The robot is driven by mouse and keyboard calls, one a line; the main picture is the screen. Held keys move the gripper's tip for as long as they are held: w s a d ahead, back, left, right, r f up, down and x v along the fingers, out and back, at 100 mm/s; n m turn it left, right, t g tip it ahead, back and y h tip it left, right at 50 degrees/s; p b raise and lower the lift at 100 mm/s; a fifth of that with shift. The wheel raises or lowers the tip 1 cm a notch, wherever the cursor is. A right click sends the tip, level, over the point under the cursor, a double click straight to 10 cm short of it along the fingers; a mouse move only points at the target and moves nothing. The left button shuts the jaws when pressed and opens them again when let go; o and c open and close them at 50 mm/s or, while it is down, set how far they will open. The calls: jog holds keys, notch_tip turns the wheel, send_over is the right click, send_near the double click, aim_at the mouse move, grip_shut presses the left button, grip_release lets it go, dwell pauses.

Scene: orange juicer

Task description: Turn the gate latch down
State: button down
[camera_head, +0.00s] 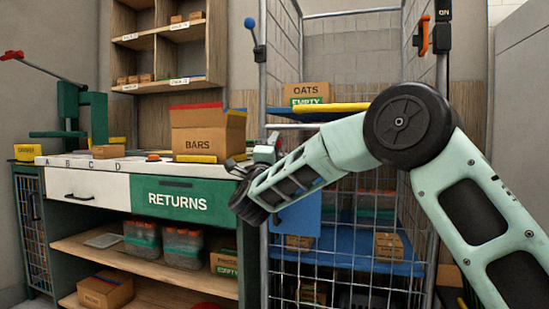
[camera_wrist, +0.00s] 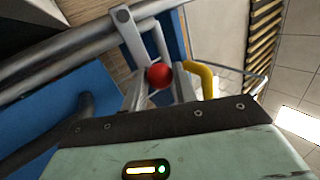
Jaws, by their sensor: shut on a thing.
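In the wrist view, a grey flat bar (camera_wrist: 131,36) with a red ball knob (camera_wrist: 159,76) at its end lies beside a grey tube; it looks like the gate latch. My gripper (camera_wrist: 159,84) is shut on this latch at the knob, with one grey finger on each side. In the head view, my arm reaches left across the wire cage (camera_head: 345,270), and its wrist end is by the cage's left front post. There the latch and my fingertips are too small and too covered to make out.
A blue panel (camera_head: 298,216) hangs at the cage front. The counter with the green RETURNS drawer (camera_head: 178,200) is close on the left, with a BARS box (camera_head: 207,140) on top. A blue-knobbed lever (camera_head: 253,32) and an orange handle (camera_head: 424,36) are higher on the posts.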

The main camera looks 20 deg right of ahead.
jog(key=shift+f+m+g+h+b, duration=0.2)
jog(key=shift+m+g+h+b, duration=0.1)
jog(key=shift+m+h+b, duration=0.15)
jog(key=c, duration=1.1)
grip_release()
jog(key=p+v, duration=0.1)
jog(key=v, duration=1.6)
jog(key=shift+s+p, duration=0.25)
jog(key=shift+p, duration=0.05)
jog(key=shift+a, duration=0.1)
